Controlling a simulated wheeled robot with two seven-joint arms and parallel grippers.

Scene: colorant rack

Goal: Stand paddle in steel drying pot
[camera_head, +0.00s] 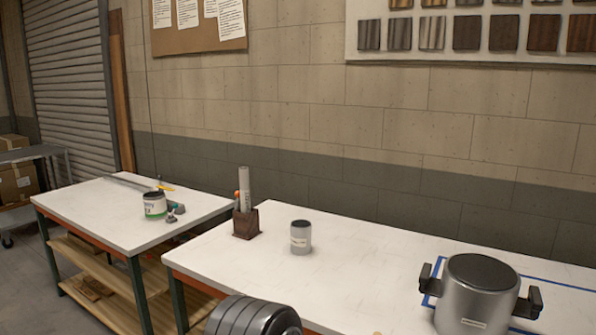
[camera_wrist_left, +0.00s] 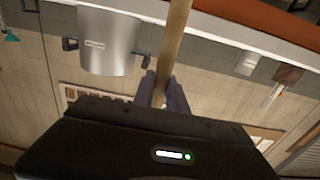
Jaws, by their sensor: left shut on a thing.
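The steel pot (camera_head: 478,308) stands on the white table at the right of the head view, with dark side handles and a dark round top. It also shows upside down in the left wrist view (camera_wrist_left: 108,42). My left gripper (camera_wrist_left: 166,84) is shut on the wooden paddle (camera_wrist_left: 174,38), a long light-brown stick running up out of the top of the wrist view. The pot is beside the paddle there, apart from it. The paddle's far end is out of frame. In the head view my left gripper is out of sight. My right gripper is not in view.
Blue tape (camera_head: 560,283) marks the table around the pot. A small grey can (camera_head: 301,238) and a dark wooden holder (camera_head: 246,224) with a grey tube stand at the table's left. A second table (camera_head: 110,215) carries a paint can (camera_head: 155,206). The middle of the near table is clear.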

